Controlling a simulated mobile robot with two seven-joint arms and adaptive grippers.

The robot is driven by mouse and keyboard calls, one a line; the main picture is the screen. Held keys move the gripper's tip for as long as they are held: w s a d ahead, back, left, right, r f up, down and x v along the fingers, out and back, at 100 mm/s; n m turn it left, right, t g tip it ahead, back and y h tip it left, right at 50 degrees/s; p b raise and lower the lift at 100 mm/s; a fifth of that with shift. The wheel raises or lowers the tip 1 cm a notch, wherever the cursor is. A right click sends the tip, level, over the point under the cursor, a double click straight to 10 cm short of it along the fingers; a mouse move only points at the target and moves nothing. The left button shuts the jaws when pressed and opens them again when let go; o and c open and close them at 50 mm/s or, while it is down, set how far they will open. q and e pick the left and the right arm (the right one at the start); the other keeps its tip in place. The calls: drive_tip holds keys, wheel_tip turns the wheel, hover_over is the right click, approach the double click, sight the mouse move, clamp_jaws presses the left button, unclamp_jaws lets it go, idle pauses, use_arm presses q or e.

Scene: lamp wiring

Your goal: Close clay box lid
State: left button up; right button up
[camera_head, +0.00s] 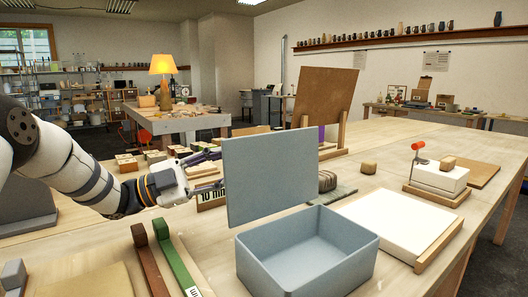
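The clay box (310,262) is an open-topped grey-blue bin at the front middle of the table. Its flat grey-blue lid (270,175) stands about upright along the box's back rim, so the inside of the box is exposed. My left gripper (218,170) comes in from the left to the lid's left edge. Its two fingers are spread apart, one above the other, and their tips reach the lid's edge or pass behind it. I cannot tell whether they touch it.
A white slab (400,222) lies right of the box. A white block with a red-tipped tool (436,178) stands farther right. Red-brown and green bars (175,262) lie left of the box. A brown board (325,97) stands behind the lid. Small blocks (127,162) lie behind my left arm.

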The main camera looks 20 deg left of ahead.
sight(262, 155)
use_arm(q)
drive_tip(key=x, duration=0.8)
drive_tip(key=shift+w+f, duration=0.1)
drive_tip(key=shift+w, duration=0.1)
clamp_jaws()
